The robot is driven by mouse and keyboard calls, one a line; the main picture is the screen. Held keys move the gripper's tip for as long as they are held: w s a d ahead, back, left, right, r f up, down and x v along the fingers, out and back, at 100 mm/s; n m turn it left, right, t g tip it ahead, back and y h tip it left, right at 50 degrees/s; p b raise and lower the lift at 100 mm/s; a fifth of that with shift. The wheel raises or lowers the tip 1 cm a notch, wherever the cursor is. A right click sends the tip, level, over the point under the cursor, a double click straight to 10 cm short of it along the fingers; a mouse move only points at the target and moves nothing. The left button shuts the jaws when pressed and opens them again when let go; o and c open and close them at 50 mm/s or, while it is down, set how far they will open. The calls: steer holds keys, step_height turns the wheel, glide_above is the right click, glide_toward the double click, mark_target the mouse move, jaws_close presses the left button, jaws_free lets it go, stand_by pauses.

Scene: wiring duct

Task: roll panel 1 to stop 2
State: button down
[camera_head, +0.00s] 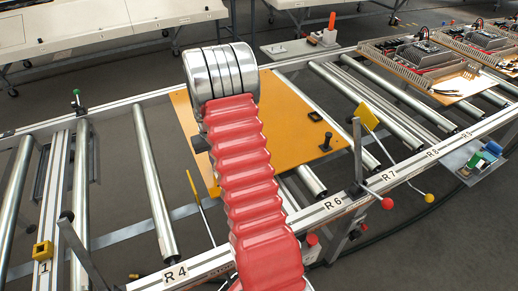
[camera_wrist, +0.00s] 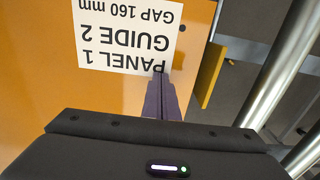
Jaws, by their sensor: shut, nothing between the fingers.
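Panel 1 is a flat orange board (camera_head: 300,110) lying on the rollers at the middle of the conveyor, partly hidden by my red-sleeved arm. In the wrist view the panel (camera_wrist: 40,80) fills the left side. Its white label (camera_wrist: 125,35) is upside down and reads PANEL 1, GUIDE 2, GAP 160 mm. My gripper (camera_wrist: 162,78) is shut and empty, its fingers in front of the label's lower right corner. I cannot tell if they touch the panel. A small black knob-like part (camera_head: 326,142) stands on the panel's right side. I see no number marking stop 2.
A yellow plate (camera_head: 366,115) on a lever post stands near R7, right of the panel. A yellow block marked 1 (camera_head: 42,250) is at the left. Bare rollers (camera_head: 155,185) lie left of the panel. Panels with electrical parts (camera_head: 425,55) occupy the far right.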

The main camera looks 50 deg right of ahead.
steer(key=shift+s+d+f, duration=0.1)
steer(key=shift+s+d, duration=1.2)
steer(key=shift+d, duration=1.2)
steer(key=shift+s+d+f, duration=0.1)
steer(key=shift+s+d, duration=1.15)
steer(key=shift+d, duration=1.3)
steer(key=shift+s+d+f, duration=0.1)
steer(key=shift+s+d, duration=1.2)
steer(key=shift+d, duration=1.2)
step_height(320, 180, up, 8)
steer(key=shift+w+f, duration=0.15)
steer(key=shift+f, duration=0.1)
